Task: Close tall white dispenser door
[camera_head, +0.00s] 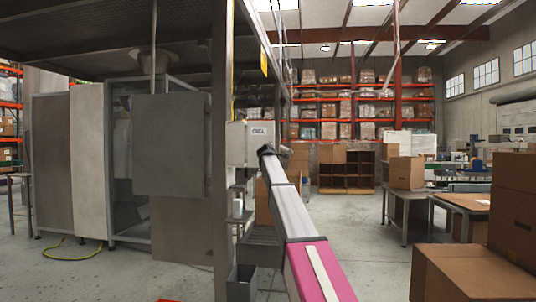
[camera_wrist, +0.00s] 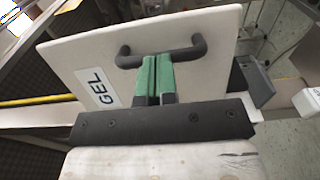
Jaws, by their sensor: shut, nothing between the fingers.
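A white panel with a GEL label (camera_wrist: 102,88) and a dark bar handle (camera_wrist: 185,55) fills the upper middle of the wrist view. In the head view, the white dispenser (camera_head: 240,140) with its label shows beyond the end of my arm, beside a grey post. My gripper (camera_wrist: 157,60) has green fingers pressed together, empty, at the panel's face. Their tips overlap the handle in the picture; whether they touch it I cannot tell. The gripper's fingers are hidden in the head view. How far the door stands open is unclear.
A grey post (camera_head: 222,190) stands just left of the dispenser, with a dark bin (camera_head: 241,284) at its foot. Cardboard boxes (camera_head: 478,270) stand at the right front. Tables (camera_head: 405,196) are farther back. Open floor lies between my arm and the tables.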

